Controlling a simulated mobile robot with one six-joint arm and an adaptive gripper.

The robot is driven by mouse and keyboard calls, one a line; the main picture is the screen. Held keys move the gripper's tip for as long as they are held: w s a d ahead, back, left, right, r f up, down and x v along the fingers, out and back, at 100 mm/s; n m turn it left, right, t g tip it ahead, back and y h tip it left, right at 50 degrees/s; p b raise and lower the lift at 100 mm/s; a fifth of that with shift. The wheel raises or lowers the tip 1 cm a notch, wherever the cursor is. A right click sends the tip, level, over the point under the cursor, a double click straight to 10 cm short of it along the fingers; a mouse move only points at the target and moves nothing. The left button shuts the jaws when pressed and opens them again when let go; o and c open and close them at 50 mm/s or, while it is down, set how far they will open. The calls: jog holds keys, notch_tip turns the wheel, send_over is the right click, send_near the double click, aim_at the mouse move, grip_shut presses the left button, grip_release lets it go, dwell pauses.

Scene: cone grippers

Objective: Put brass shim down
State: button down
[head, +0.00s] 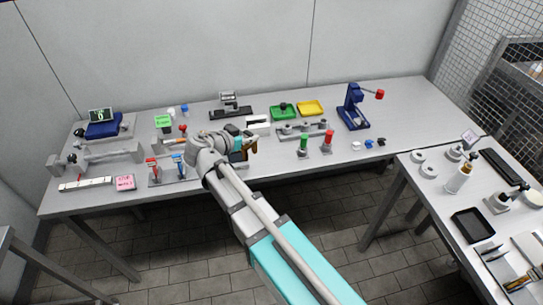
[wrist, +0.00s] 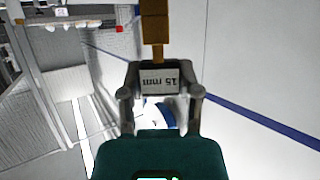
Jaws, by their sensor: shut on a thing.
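My gripper (head: 237,152) is over the front middle of the long grey bench in the head view. In the wrist view my gripper (wrist: 162,88) has its two fingers shut on either side of a grey block with an upside-down "15 mm" label. A brass-brown stepped piece, which I take as the brass shim (wrist: 155,24), extends from the far side of this block. In the head view a small brown part of the shim (head: 253,146) shows beside the gripper. I cannot tell whether it touches the bench.
A fixture with red and blue handles (head: 168,170) stands left of my gripper. A grey rail with several knobs (head: 303,128) and green and red cylinders (head: 327,143) stand to the right. Green (head: 284,111) and yellow trays (head: 311,107) lie behind. A blue press (head: 354,108) stands farther right.

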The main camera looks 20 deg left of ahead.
jog(key=shift+d, duration=0.1)
jog(key=w+d+n+y, duration=0.1)
jog(key=w+d+y, duration=0.1)
jog(key=d, duration=0.8)
jog(key=shift+w+d+f+n+b, duration=0.2)
jog(key=shift+d+f+n+b, duration=0.1)
jog(key=shift+d+n, duration=0.1)
jog(key=shift+t, duration=0.3)
jog(key=w+a+f+b, duration=0.7)
jog(key=w+f+b, duration=0.2)
jog(key=w, duration=0.1)
jog(key=shift+w+a, duration=0.35)
jog(key=shift+a, duration=0.05)
